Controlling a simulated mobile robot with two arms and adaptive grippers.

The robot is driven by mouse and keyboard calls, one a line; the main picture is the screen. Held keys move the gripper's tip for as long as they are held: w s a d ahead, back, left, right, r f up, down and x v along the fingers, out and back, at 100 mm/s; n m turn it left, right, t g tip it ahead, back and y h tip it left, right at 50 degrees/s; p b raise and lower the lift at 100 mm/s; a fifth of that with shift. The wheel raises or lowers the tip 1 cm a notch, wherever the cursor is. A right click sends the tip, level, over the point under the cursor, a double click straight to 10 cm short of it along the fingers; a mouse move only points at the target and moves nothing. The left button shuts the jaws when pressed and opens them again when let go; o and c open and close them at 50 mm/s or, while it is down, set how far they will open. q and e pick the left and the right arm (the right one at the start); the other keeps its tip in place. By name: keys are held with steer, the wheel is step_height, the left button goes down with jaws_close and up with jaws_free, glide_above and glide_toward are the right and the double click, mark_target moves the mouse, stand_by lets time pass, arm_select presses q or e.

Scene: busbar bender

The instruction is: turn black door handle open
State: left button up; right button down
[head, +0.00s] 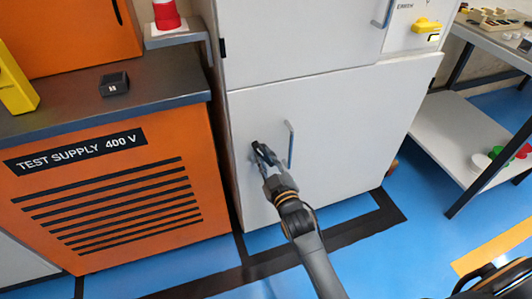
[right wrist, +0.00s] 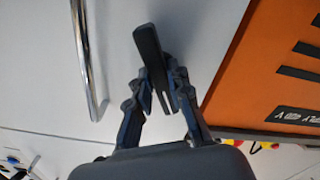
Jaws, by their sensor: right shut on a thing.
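The black door handle (head: 257,147) is on the left part of the white cabinet's lower door (head: 350,125). It looks like a short flat black lever in the right wrist view (right wrist: 149,45), where it lies slightly tilted. My right gripper (head: 267,158) is shut on the handle. In the right wrist view its two fingers (right wrist: 162,88) stand on either side of the lever, and its upper end sticks out beyond the fingertips. The lower door looks closed against its frame. In the head view the gripper partly hides the handle. My left gripper is not in view.
A fixed metal bar handle (head: 290,144) stands just right of the black handle. An orange test supply cabinet (head: 110,190) stands close on the left. A grey shelf table (head: 455,130) stands at the right. Blue floor (head: 350,208) with black tape lies in front.

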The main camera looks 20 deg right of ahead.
steer(key=shift+r+m+p, duration=0.1)
steer(key=shift+m+p, duration=0.2)
steer(key=shift+m, duration=0.2)
steer(key=shift+m+p, duration=0.8)
steer(key=shift+m, duration=0.5)
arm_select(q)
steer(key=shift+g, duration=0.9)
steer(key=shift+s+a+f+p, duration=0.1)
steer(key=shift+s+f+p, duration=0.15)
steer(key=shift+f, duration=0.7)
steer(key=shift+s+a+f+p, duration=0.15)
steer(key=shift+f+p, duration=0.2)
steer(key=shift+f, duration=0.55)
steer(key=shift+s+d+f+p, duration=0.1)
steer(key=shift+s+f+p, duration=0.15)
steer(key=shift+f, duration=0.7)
arm_select(e)
steer(key=shift+m, duration=1.1)
steer(key=c, duration=1.2)
jaws_free()
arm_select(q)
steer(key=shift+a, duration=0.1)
arm_select(e)
steer(key=s, duration=1.2)
steer(key=shift+d, duration=0.2)
